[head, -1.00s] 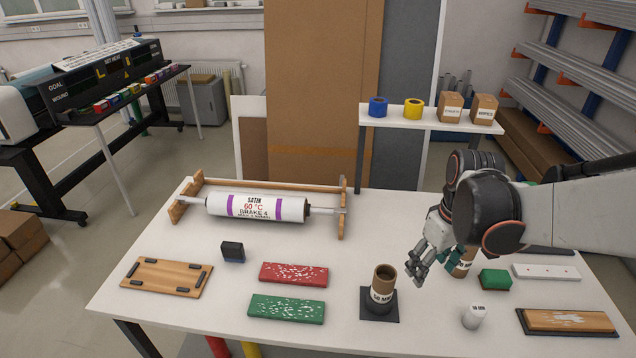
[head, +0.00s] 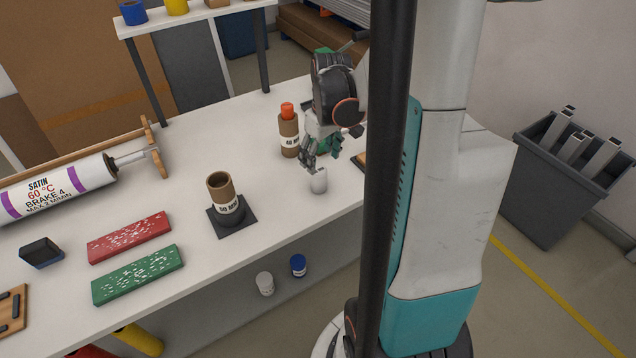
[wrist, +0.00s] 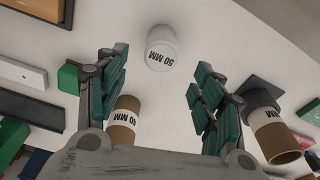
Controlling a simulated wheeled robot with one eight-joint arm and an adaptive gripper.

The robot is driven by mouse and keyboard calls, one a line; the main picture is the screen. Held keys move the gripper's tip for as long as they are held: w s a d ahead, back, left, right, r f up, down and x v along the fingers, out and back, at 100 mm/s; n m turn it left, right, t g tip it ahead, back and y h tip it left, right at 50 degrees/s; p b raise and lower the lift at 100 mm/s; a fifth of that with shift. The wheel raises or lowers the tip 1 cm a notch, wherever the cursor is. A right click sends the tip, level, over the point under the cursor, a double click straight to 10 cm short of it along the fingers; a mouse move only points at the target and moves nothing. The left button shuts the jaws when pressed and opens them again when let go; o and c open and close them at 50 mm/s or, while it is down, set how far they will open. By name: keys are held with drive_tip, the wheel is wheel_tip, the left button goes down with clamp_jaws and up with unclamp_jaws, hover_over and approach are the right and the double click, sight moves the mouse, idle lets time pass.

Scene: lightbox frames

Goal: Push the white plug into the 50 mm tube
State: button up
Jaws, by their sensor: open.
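The white plug (head: 318,182) stands upright on the table near its front edge. In the wrist view the plug (wrist: 160,50) reads "50 MM". My gripper (head: 318,160) is open and empty just above and behind the plug; in the wrist view the plug shows between the spread fingers, beyond their tips. The brown 50 mm tube (head: 221,188) stands upright in a black base (head: 236,219), left of my gripper. Its top is open. The tube also shows in the wrist view (wrist: 275,137), at the right.
Another labelled brown tube (head: 288,138) with an orange top stands close behind my gripper. Red (head: 130,237) and green (head: 138,274) blocks lie left of the black base. The table between plug and base is clear. My own column hides the table's right part.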

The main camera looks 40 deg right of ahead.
sight(319, 170)
drive_tip(key=shift+w+f+b, duration=0.15)
drive_tip(key=shift+f+b, duration=0.65)
drive_tip(key=shift+f, duration=1)
drive_tip(key=shift+w+f+b, duration=0.1)
drive_tip(key=shift+f+b, duration=0.65)
drive_tip(key=shift+f, duration=1)
drive_tip(key=shift+r, duration=0.1)
drive_tip(key=c, duration=1.2)
